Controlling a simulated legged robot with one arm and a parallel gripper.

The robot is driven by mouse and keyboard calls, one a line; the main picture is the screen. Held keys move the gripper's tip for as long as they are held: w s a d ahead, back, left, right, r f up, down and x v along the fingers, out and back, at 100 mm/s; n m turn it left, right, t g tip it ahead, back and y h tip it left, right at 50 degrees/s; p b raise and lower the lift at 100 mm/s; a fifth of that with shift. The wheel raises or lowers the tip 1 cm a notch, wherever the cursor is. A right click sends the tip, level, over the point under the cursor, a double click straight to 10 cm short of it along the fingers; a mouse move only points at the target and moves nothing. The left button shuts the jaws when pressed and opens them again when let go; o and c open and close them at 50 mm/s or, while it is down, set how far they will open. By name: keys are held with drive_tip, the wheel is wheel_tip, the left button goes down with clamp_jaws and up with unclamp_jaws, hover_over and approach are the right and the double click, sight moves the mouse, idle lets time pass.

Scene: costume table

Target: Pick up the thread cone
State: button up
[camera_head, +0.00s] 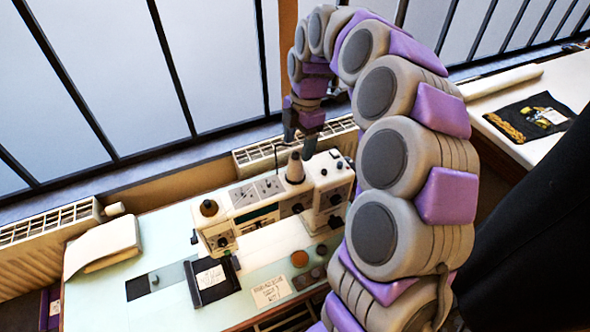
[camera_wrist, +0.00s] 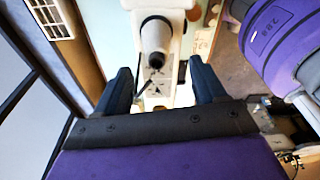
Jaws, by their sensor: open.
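The thread cone (camera_head: 295,169) is a pale grey-beige cone standing upright on top of the sewing machine (camera_head: 262,193). In the wrist view the cone (camera_wrist: 155,36) shows from above, with a dark tip, just beyond the fingertips and between their lines. My gripper (camera_head: 299,142) is above the cone in the head view, fingers pointing down. In the wrist view my gripper (camera_wrist: 161,76) has its two dark fingers wide apart with nothing between them.
A thin dark rod stands beside the cone on the machine. A brown-topped spool (camera_head: 209,208) sits at the machine's left end. Radiators (camera_head: 262,155) and windows are behind. Another table (camera_head: 545,80) is at right.

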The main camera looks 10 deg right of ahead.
sight(295, 153)
drive_tip(key=shift+a+f+b, duration=0.2)
drive_tip(key=shift+f+b, duration=0.15)
drive_tip(key=shift+f, duration=0.75)
drive_tip(key=shift+a+f+b, duration=0.15)
drive_tip(key=shift+f+b, duration=0.2)
drive_tip(key=shift+f, duration=0.75)
drive_tip(key=shift+a+f+b, duration=0.2)
drive_tip(key=shift+f+b, duration=0.15)
drive_tip(key=shift+f, duration=0.75)
drive_tip(key=shift+c, duration=0.2)
drive_tip(key=c, duration=1.1)
